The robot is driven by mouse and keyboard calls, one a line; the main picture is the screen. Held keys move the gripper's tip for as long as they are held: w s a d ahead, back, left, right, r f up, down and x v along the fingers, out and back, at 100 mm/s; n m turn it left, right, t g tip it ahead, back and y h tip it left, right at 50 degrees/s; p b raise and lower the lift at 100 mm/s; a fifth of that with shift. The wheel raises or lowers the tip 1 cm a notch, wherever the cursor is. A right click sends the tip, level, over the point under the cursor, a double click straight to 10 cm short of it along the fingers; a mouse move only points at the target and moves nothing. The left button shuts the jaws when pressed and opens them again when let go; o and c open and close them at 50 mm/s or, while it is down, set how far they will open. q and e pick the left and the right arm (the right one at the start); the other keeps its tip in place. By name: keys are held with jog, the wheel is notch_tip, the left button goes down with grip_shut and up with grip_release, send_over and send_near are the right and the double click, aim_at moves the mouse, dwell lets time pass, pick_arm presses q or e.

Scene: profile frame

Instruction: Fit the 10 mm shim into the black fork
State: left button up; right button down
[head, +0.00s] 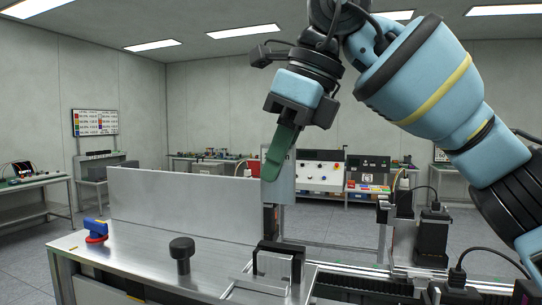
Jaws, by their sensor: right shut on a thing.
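My right gripper (298,113) is at the upper middle, pointing down, shut on a green strip-shaped piece (279,153). The piece hangs down and tilts toward the lower left, its free end in the air above the table. No size mark on it is readable, so I cannot tell whether it is the 10 mm shim. A black upright bracket (278,246) with two legs stands at the table's front middle, below the gripper and apart from the piece. It may be the black fork; I cannot tell for sure. My left gripper is not in view.
A long grey plate (184,203) stands upright along the metal table (140,262). A black knob (182,250) rises in front of it. A blue and red item (96,230) lies at the left. Black machine units (433,236) stand on rails at the right.

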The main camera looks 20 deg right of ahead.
aim_at(278, 202)
jog(key=shift+s+f, duration=0.15)
jog(key=shift+f, duration=2.7)
jog(key=shift+f, duration=1.9)
jog(key=shift+r, duration=0.2)
jog(key=shift+r, duration=1.35)
jog(key=shift+f, duration=0.65)
dwell(1.0)
